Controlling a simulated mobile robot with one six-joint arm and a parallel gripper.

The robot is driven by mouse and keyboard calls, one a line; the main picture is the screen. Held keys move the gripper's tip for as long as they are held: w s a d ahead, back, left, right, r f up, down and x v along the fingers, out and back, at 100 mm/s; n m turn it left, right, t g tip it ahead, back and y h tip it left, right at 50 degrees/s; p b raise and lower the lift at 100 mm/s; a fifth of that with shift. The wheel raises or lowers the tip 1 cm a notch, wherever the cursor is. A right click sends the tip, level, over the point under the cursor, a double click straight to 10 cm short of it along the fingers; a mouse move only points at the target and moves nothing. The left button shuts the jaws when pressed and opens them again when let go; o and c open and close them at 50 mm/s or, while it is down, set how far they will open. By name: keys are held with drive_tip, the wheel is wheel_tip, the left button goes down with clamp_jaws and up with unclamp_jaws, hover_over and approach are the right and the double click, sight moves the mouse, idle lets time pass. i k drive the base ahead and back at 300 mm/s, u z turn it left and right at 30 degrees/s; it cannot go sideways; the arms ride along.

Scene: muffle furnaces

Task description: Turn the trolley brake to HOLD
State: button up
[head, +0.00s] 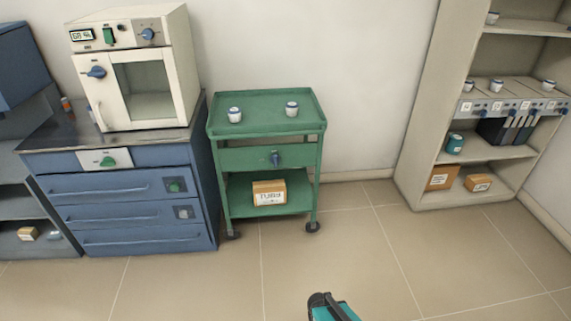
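The green trolley (265,103) stands against the wall between the blue cabinet and the shelf unit. A small blue handle or knob (275,158) is on the trolley's front panel, pointing roughly up and down; it looks like the brake control. Any HOLD marking is too small to read. A teal and black part of my arm shows at the bottom edge, well short of the trolley. My gripper's fingers are not in view.
Two white jars (235,114) (292,108) stand on the trolley top; a cardboard box (269,193) sits on its lower shelf. A cream furnace (139,70) stands on the blue cabinet (125,213) at left. A shelf unit (420,100) is at right. The tiled floor before the trolley is clear.

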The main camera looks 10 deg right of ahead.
sight(275, 159)
drive_tip(key=u, duration=0.15)
drive_tip(key=i, duration=0.95)
drive_tip(key=z, duration=1)
drive_tip(key=k, duration=0.15)
drive_tip(key=u, duration=2.75)
